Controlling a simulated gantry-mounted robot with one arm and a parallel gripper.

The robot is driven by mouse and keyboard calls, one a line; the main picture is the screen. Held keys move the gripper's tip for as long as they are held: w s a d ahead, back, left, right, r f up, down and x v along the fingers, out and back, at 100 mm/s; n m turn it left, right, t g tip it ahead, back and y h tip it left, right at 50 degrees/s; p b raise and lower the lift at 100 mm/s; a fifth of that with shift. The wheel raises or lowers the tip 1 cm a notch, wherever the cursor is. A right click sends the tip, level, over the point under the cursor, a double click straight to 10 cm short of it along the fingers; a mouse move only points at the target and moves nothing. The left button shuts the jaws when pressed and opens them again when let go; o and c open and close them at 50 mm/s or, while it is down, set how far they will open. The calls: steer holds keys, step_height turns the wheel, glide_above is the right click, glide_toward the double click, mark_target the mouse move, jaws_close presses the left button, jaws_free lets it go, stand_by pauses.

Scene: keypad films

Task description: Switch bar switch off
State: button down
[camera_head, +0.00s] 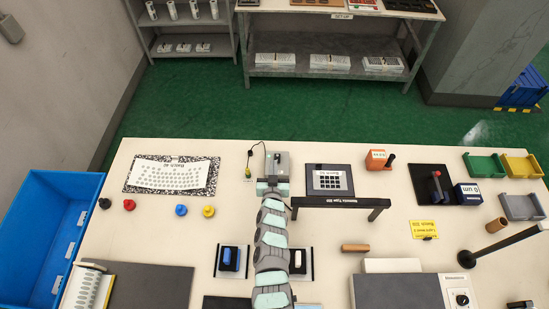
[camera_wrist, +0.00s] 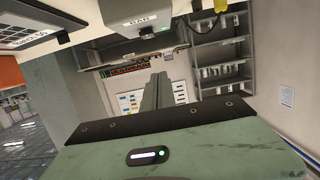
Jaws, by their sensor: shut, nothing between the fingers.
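A grey box (camera_head: 278,163) stands at the back middle of the table. In the wrist view it is a pale box (camera_wrist: 136,20) with a label and a small dark fitting with a green spot on its lower front. No part in view is clearly marked as the bar switch, so I cannot tell which it is. My gripper (camera_wrist: 158,78) is shut and empty, its grey fingers together. In the wrist view the fingertips appear below the box, apart from it. In the head view my arm ends just in front of the box and hides the fingers.
A yellow piece (camera_head: 248,172) on a black cable lies left of the box. A black bar frame (camera_head: 336,202) stands close to the right, by a dark keypad plate (camera_head: 312,170). Blue (camera_head: 229,258) and white (camera_head: 298,262) pieces flank my arm.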

steer(key=b, duration=0.9)
glide_above(275, 155)
steer(key=v, duration=0.2)
step_height(275, 155, down, 3)
steer(key=shift+a+f, duration=0.1)
step_height(275, 155, down, 4)
steer(key=shift+w+r+b, duration=0.1)
steer(key=shift+r+b, duration=0.1)
steer(key=shift+b, duration=1)
steer(key=shift+a+r+p, duration=0.1)
steer(key=shift+p, duration=0.2)
steer(key=shift+w+d, duration=0.15)
steer(key=shift+d, duration=0.05)
